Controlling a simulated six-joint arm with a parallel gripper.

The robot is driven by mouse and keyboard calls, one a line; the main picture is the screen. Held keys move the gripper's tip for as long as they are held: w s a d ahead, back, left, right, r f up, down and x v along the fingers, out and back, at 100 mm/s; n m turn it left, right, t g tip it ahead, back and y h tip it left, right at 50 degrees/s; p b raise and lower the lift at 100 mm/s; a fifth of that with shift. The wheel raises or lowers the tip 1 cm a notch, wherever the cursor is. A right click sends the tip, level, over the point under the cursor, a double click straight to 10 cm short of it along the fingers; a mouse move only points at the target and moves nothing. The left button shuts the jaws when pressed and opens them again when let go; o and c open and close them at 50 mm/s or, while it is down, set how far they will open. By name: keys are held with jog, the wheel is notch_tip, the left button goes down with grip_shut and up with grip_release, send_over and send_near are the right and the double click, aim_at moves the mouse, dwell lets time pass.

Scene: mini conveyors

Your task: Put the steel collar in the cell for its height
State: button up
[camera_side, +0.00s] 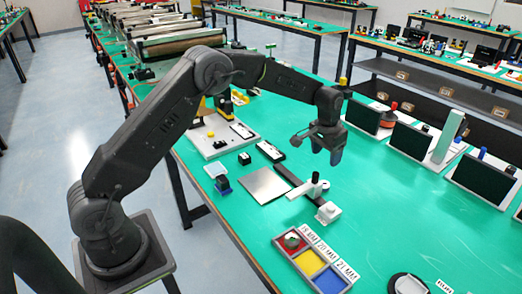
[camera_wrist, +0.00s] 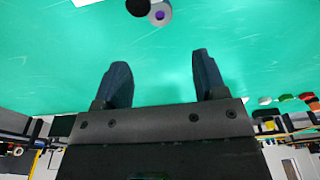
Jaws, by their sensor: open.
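My gripper (camera_side: 327,156) hangs above the green table, its two fingers apart and nothing between them; the wrist view also shows the open fingers (camera_wrist: 161,75). A three-cell tray (camera_side: 328,262) stands near the table's front edge, with red, yellow and blue cells and millimetre labels beside them. A small round dark-and-grey piece (camera_side: 292,240) lies in the red cell; I cannot tell if it is the steel collar. A white block with a round greyish top (camera_side: 327,212) stands behind the tray. In the wrist view, a grey disc with a purple centre (camera_wrist: 160,14) lies ahead of the fingers.
A measuring stand with a dark post (camera_side: 316,184) and a flat metal plate (camera_side: 264,186) lie left of the white block. A round black-and-white piece (camera_side: 408,284) is at the bottom right. Dark screens (camera_side: 410,140) line the right side. The green table right of my gripper is largely clear.

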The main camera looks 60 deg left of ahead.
jog(key=s+r+t, duration=0.1)
jog(key=s+r, duration=0.5)
jog(key=r, duration=0.4)
jog(key=s+r+t, duration=0.1)
jog(key=s+r, duration=0.4)
jog(key=s, duration=0.5)
jog(key=s+d+r+t, duration=0.1)
jog(key=s+r, duration=0.3)
jog(key=s, duration=0.6)
jog(key=shift+s+d+r, duration=0.3)
jog(key=shift+s+r, duration=0.05)
jog(key=shift+r, duration=0.05)
jog(key=shift+o, duration=0.6)
jog(key=s+f+t, duration=0.1)
jog(key=s+f, duration=0.1)
jog(key=s, duration=0.8)
jog(key=shift+s+d+f, duration=0.15)
jog(key=shift+s+f, duration=0.05)
jog(key=shift+f, duration=0.15)
jog(key=shift+w, duration=0.1)
